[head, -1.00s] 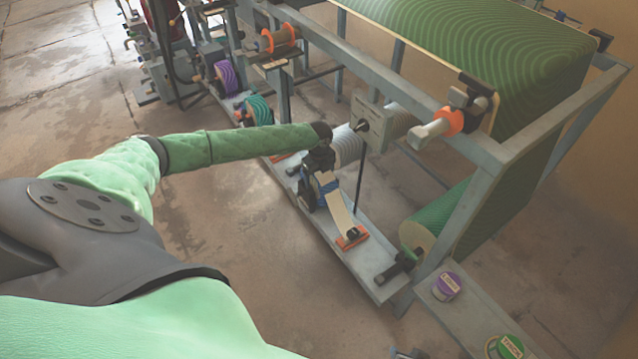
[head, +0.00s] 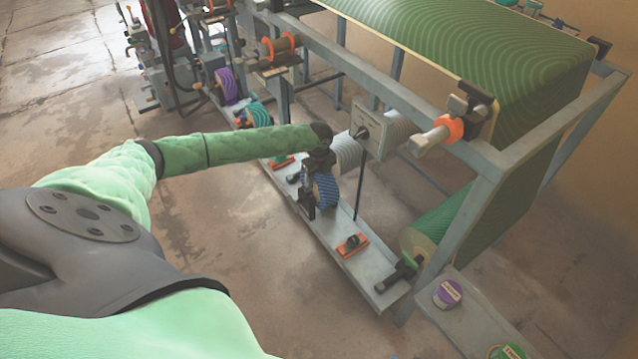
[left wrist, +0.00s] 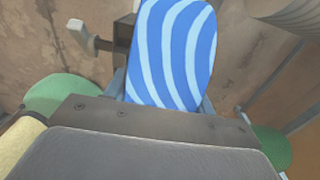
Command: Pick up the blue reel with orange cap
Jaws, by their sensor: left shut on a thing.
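My left gripper (head: 308,186) is shut on a blue reel (head: 326,190) above the grey base rail. In the left wrist view the reel shows as a blue face with light wavy stripes (left wrist: 172,52), just beyond the dark gripper body. An orange block with a black knob (head: 352,246) lies on the rail below, apart from the reel. I cannot see an orange cap on the held reel; that side may be hidden. My right gripper is not in view.
The grey base rail (head: 372,270) runs under the frame. A purple reel (head: 228,86) and a teal reel (head: 258,114) sit farther back. A purple-lidded tin (head: 447,294) stands front right.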

